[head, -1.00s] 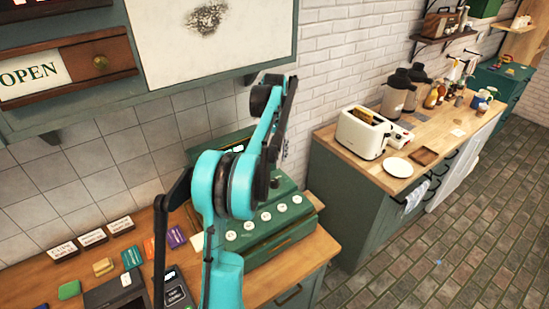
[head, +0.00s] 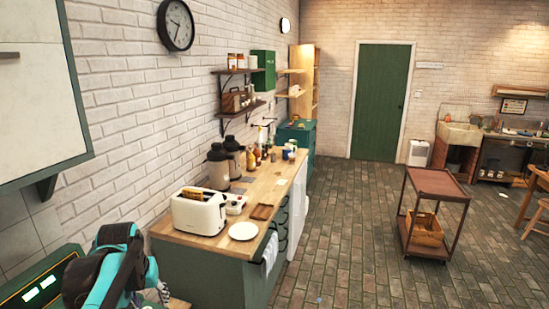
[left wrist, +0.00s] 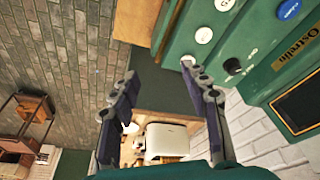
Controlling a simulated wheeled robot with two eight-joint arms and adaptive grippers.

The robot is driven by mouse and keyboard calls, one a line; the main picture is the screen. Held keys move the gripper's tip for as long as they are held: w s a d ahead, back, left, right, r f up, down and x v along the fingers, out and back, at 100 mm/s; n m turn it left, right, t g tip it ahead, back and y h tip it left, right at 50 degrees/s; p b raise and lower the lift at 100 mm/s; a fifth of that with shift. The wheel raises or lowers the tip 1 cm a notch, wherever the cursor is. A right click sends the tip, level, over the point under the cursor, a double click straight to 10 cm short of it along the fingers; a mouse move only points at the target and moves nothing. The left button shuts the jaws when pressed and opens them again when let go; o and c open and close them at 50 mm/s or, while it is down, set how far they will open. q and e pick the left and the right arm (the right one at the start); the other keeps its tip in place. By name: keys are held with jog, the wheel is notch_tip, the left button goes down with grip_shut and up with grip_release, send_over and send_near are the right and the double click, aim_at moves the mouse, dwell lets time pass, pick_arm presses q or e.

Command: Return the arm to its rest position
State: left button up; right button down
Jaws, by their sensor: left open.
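My left arm (head: 110,275), teal with black joints, shows at the lower left of the head view; I cannot make out its fingertips there. In the left wrist view my left gripper (left wrist: 158,70) has its two dark fingers spread wide, with nothing between them. A green machine with round buttons (left wrist: 240,65) lies close on the right of that view, apart from the fingers. Part of it shows beside the arm in the head view (head: 40,285). My right gripper is in neither view.
A wooden counter (head: 215,242) holds a white toaster (head: 200,213), a white plate (head: 243,231) and dark flasks. The toaster also shows upside down beyond the fingers (left wrist: 170,140). A brown cart (head: 437,184) stands on the brick floor, which is largely clear. A wall cabinet (head: 35,90) hangs at upper left.

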pick_arm(q)
jog(key=s+d+f+m+t+h+b, duration=0.1)
jog(key=s+d+f+m+t+b, duration=0.2)
jog(key=s+d+f, duration=1)
notch_tip(320, 180, down, 3)
jog(key=s+t+b, duration=0.1)
jog(key=b, duration=0.2)
jog(key=shift+s+b, duration=0.3)
jog(key=shift+s, duration=0.05)
jog(key=shift+d, duration=0.1)
